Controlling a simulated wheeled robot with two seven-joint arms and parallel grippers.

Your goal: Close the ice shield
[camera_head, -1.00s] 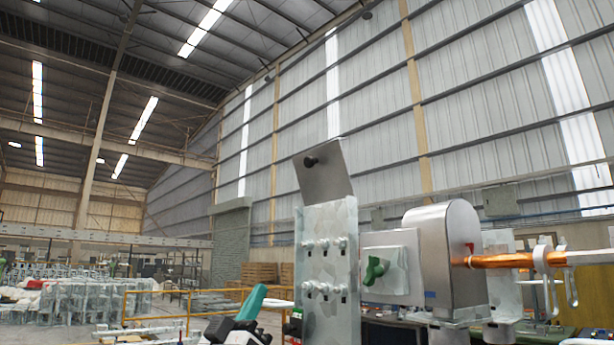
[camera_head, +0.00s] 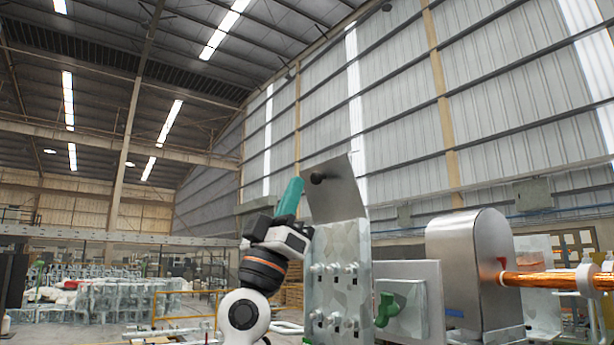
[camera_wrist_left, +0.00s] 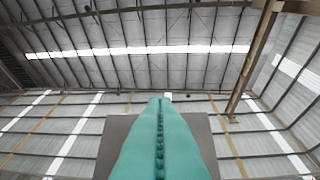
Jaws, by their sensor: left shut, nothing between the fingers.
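The ice shield is a flat grey metal plate (camera_head: 340,192) with a dark round knob (camera_head: 318,178) near its left edge. It stands raised and tilted at the top of the bolted metal bracket (camera_head: 338,290). My left gripper (camera_head: 295,184), with teal fingers, points up just left of the plate, close to the knob; I cannot tell whether it touches. The fingers are shut and empty. In the left wrist view the shut fingers (camera_wrist_left: 160,103) lie in front of a grey plate (camera_wrist_left: 118,135), which shows on both sides of them; its knob is not visible there. My right gripper is not in view.
Right of the bracket are a flat metal box with a green handle (camera_head: 386,309), a rounded metal housing (camera_head: 468,265) and a copper-coloured rod (camera_head: 545,281). A yellow railing (camera_head: 190,292) and stacked metal parts stand farther back at left. The air above the shield is clear.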

